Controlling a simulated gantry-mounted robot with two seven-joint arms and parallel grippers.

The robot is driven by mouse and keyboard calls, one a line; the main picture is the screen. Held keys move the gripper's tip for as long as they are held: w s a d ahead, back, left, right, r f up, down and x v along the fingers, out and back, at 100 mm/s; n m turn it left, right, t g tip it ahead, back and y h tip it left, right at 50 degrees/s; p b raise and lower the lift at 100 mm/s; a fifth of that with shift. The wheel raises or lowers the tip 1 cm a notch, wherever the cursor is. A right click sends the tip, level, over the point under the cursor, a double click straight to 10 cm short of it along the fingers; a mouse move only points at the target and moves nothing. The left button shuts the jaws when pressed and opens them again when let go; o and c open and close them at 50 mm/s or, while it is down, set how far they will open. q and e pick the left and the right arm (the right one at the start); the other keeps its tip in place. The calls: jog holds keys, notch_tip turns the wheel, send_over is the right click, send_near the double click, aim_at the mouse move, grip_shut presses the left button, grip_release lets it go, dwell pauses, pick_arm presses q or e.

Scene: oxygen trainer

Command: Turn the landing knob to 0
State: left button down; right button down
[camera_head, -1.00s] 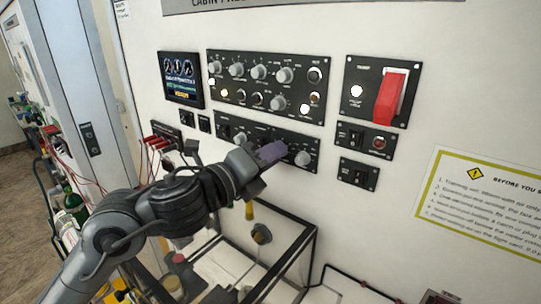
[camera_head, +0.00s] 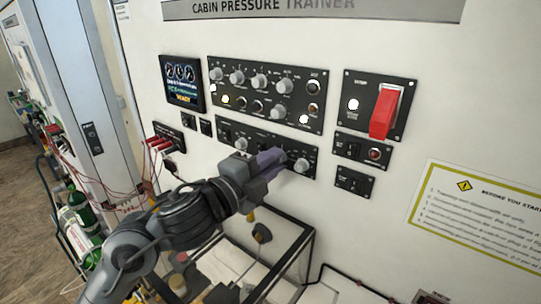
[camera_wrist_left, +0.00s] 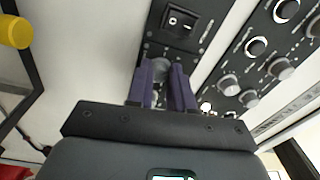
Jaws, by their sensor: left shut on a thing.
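My left gripper (camera_head: 280,156) has its purple fingers at the lower black control panel (camera_head: 225,131). In the left wrist view the gripper (camera_wrist_left: 163,88) is shut on a grey knob (camera_wrist_left: 160,66), with one finger on each side. The fingers hide most of this knob in the head view. The label and pointer of the held knob cannot be read, so I cannot tell its setting or confirm that it is the landing knob. A white-grey knob (camera_head: 302,165) stands to the right of the fingers on the same panel. My right gripper is not in view.
An upper panel (camera_head: 225,66) with several knobs is just above. A red guarded switch (camera_head: 385,112) is to the right. A black rocker switch (camera_wrist_left: 180,22) is near the held knob. Red cables (camera_head: 160,143) plug in at the left. A framed glass case (camera_head: 300,245) stands below.

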pick_arm(q)
jog(key=n+p, duration=0.3)
jog(key=n, duration=0.2)
jog(key=n+p, duration=0.4)
jog(key=n, duration=0.1)
jog(key=shift+t+y, duration=0.3)
jog(key=shift+t, duration=0.1)
jog(key=c, duration=1)
grip_release()
jog(key=shift+s+f, duration=0.1)
jog(key=b+v, duration=0.1)
jog(key=v, duration=0.9)
jog(key=shift+s+a, duration=0.2)
jog(key=shift+s, duration=0.1)
